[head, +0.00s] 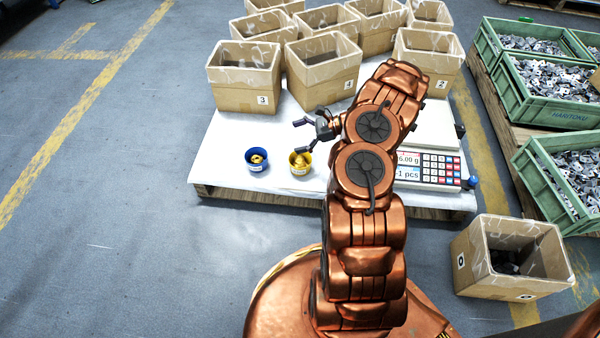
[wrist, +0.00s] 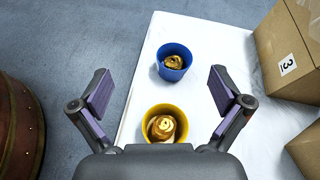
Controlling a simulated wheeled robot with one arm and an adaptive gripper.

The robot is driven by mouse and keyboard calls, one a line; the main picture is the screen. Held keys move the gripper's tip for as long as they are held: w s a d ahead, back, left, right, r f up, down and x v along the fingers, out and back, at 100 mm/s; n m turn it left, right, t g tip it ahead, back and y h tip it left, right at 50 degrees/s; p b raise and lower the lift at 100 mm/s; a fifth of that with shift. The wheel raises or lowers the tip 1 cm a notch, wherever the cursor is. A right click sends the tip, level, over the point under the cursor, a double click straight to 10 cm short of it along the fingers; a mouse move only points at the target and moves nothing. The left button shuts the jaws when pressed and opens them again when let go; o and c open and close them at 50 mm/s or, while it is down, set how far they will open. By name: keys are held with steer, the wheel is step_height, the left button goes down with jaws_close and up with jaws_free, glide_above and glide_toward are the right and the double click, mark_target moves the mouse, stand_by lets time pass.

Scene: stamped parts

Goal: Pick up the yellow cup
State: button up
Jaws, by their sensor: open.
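The yellow cup (head: 299,168) stands upright on the white-topped pallet, near its front edge, with brass-coloured contents inside. In the wrist view the yellow cup (wrist: 164,124) is at the bottom middle, between my finger pads in the picture and close to the palm, which may hide its near rim. My gripper (head: 302,136) is open and empty, and appears above the cup. Its two purple pads (wrist: 158,92) are spread wide, and neither visibly touches the cup. A blue cup (head: 257,160) with similar contents stands left of it. In the wrist view the blue cup (wrist: 174,62) is beyond the yellow one.
Several cardboard boxes (head: 247,98) stand behind the cups. A counting scale (head: 427,170) is right of my arm. Green crates of metal parts (head: 548,118) stand farther right, and a single box (head: 510,285) is on the floor. The white surface (head: 222,150) left of the cups is clear.

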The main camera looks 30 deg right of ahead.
mark_target(300, 159)
steer(key=s+d+f+m+b, duration=0.1)
steer(key=d+f, duration=0.1)
steer(key=f, duration=0.2)
steer(key=s+d+f+m+t+h+b, duration=0.1)
steer(key=d+f, duration=0.1)
steer(key=f, duration=0.2)
steer(key=s+d+f+m+b, duration=0.1)
steer(key=d+f, duration=0.2)
steer(key=f, duration=0.1)
steer(key=shift+s+d+f+t, duration=0.1)
steer(key=shift+s+t, duration=0.05)
steer(key=shift+t, duration=0.25)
steer(key=shift+f+m+h, duration=0.25)
steer(key=shift+m+h, duration=0.05)
steer(key=shift+b+x, duration=2.15)
steer(key=shift+x, duration=1.55)
steer(key=shift+r, duration=0.2)
steer(key=shift+c, duration=0.4)
steer(key=c, duration=1.1)
steer(key=shift+r, duration=0.15)
